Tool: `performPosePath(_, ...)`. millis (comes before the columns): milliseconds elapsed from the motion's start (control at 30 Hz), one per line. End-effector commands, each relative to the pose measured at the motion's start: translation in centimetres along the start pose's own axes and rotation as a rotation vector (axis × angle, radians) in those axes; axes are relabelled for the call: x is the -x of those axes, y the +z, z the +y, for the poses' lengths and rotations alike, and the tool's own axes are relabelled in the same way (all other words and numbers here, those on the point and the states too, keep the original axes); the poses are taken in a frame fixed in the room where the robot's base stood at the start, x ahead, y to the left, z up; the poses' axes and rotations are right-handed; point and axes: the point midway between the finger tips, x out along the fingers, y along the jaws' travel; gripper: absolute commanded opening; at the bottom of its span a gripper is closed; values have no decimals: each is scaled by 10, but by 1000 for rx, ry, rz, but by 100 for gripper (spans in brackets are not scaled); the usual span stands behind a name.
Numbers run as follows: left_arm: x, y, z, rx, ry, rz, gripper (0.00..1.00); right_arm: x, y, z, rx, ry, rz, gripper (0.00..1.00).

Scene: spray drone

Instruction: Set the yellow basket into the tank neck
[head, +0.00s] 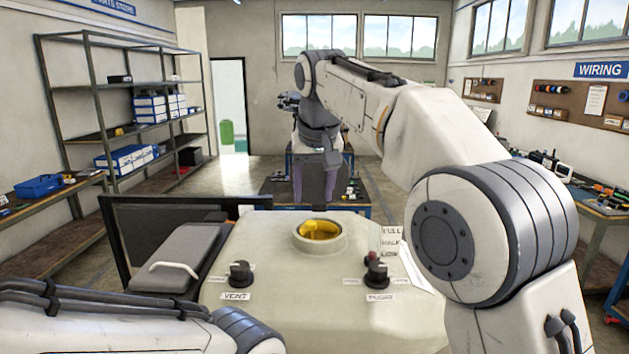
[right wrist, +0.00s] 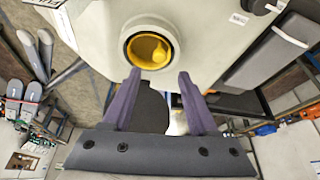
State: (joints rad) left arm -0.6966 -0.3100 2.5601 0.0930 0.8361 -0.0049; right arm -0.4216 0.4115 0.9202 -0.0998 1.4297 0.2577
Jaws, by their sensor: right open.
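The yellow basket (head: 320,229) sits inside the round tank neck (head: 321,248) on top of the pale tank (head: 270,252). In the right wrist view the basket (right wrist: 138,47) shows as a yellow ring with a yellow knob inside, within the dark-lined neck (right wrist: 124,37). I cannot tell how deep it sits. My right gripper (head: 317,193) is open and empty, behind the neck in the head view, apart from the basket. In the right wrist view its purple fingertips (right wrist: 155,77) are just below the neck. My left gripper is out of view.
Two black knobs, VENT (head: 239,273) and another (head: 376,273), stand up from the tank top. A grey panel with a white handle (head: 174,268) lies left of the tank. A low bench (head: 275,186) with small items is behind. Shelves (head: 125,134) line the left wall.

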Motion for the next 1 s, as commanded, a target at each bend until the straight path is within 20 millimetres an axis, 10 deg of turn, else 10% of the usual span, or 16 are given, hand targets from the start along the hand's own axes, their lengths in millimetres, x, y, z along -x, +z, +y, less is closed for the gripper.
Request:
performPosePath(567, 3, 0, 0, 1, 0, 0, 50, 30, 15, -8, 35, -11, -22, 59)
performPosePath(1000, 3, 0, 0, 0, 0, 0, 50, -29, 202, -40, 298, -120, -201, 59)
